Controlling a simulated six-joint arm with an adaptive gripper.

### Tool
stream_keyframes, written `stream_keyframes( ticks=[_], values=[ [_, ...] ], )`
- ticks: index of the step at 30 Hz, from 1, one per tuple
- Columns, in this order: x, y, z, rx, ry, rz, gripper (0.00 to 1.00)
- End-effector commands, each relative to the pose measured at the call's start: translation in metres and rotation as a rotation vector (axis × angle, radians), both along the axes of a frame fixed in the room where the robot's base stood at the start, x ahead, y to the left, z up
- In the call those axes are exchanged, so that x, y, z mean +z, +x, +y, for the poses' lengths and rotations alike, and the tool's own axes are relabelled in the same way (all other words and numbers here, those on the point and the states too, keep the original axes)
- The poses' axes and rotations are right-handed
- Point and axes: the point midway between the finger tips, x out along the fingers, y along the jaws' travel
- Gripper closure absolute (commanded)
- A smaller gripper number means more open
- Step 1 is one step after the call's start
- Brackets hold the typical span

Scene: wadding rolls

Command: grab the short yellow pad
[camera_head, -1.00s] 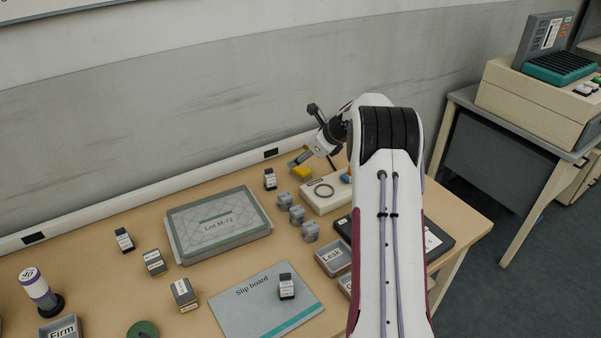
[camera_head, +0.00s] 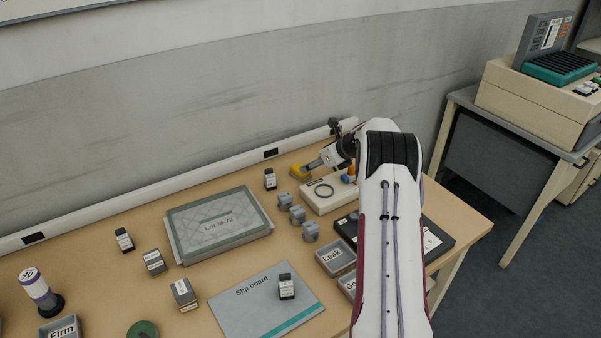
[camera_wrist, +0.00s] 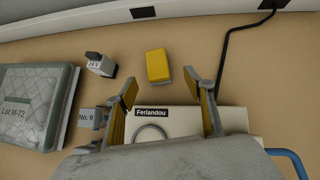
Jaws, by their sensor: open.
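The short yellow pad (camera_wrist: 158,66) lies on the table in the wrist view, beyond my fingertips and roughly centred between them. In the head view the yellow pad (camera_head: 297,171) is partly covered by my gripper (camera_head: 316,165). My gripper (camera_wrist: 162,90) is open and empty in the wrist view, its two fingers spread above a pale box (camera_wrist: 178,122) labelled Ferlandou. The pad stands apart from the fingers in the wrist view; in the head view I cannot tell whether a finger touches it.
A small 24 V block (camera_wrist: 102,66) stands left of the pad, and the Lot M-72 tray (camera_head: 218,222) is further left. Grey cubes (camera_head: 297,214) sit near the box. A black cable (camera_wrist: 226,60) runs right of the pad. The wall rail (camera_head: 150,194) bounds the back.

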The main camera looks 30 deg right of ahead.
Motion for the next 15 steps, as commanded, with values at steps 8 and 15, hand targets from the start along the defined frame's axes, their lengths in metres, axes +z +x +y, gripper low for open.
stream_keyframes(
  ticks=[8, 15],
  values=[
    [-0.013, 0.012, 0.003, 0.002, -0.001, 0.001, 0.47],
    [-0.014, 0.014, 0.003, 0.001, -0.001, 0.0, 0.47]
  ],
)
